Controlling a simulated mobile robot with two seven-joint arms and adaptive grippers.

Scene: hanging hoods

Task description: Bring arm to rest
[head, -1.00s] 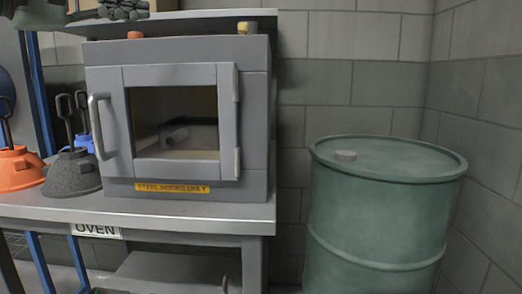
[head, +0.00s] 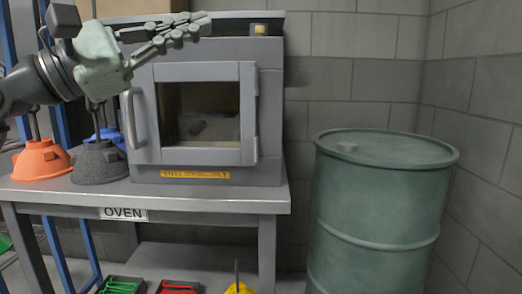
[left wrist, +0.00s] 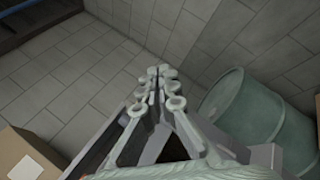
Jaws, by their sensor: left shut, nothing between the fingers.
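My left gripper (head: 196,25) comes in from the left in the head view and is raised in front of the top of the grey oven (head: 265,110). Its fingers are shut with nothing between them and point to the right. In the left wrist view the shut fingers (left wrist: 157,78) point away over the floor and wall. The oven door is closed, with a window and a handle on its left side. My right gripper is in neither view.
The oven stands on a grey table (head: 230,200). Left of it are an orange hood (head: 40,161), a dark grey hood (head: 99,163) and a blue hood behind. A green drum (head: 375,215) stands at the right. Trays lie low under the table. A cardboard box (left wrist: 25,155) shows in the wrist view.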

